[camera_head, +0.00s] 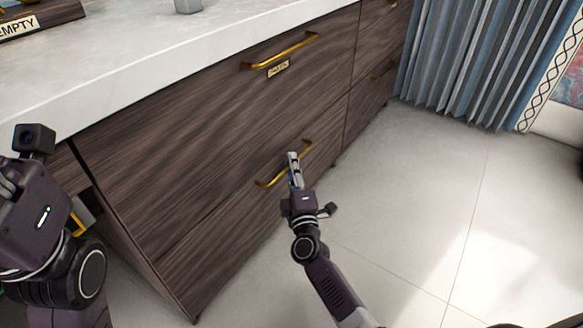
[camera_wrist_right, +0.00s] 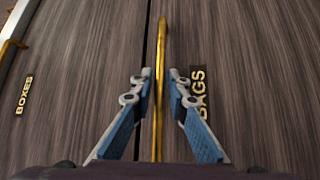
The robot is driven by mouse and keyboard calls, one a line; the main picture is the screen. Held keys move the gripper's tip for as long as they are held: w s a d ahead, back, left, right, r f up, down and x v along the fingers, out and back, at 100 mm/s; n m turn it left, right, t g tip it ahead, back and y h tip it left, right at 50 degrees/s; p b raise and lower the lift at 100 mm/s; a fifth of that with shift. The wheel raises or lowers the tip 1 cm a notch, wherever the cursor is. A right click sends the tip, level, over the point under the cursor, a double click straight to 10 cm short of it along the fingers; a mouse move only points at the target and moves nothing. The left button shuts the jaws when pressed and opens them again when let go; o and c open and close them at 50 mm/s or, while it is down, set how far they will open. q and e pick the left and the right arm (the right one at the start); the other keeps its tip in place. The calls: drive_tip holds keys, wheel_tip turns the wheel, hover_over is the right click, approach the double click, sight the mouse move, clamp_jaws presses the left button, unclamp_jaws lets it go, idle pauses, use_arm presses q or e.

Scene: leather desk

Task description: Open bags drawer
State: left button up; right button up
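The bags drawer (camera_wrist_right: 240,60) is the lower wide dark wood drawer in the cabinet; its front (camera_head: 205,230) looks flush and shut in the head view. Its "BAGS" label (camera_wrist_right: 198,94) shows beside the right finger in the right wrist view. Its gold bar handle (camera_head: 270,182) also shows in the wrist view (camera_wrist_right: 159,45). My right gripper (camera_head: 293,157) is at this handle. In the wrist view the fingers (camera_wrist_right: 159,88) stand on both sides of the bar, with narrow gaps visible. My left wrist is at the left edge; its fingers are not visible.
The upper drawer, labelled "BOXES" (camera_wrist_right: 24,95), has a gold handle (camera_head: 282,50) and looks shut. A pale stone top (camera_head: 150,50) lies above. Tiled floor (camera_head: 430,190) in front of the drawers is clear. A blue curtain (camera_head: 465,55) hangs at back right.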

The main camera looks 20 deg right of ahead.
clamp_jaws()
idle(0.3)
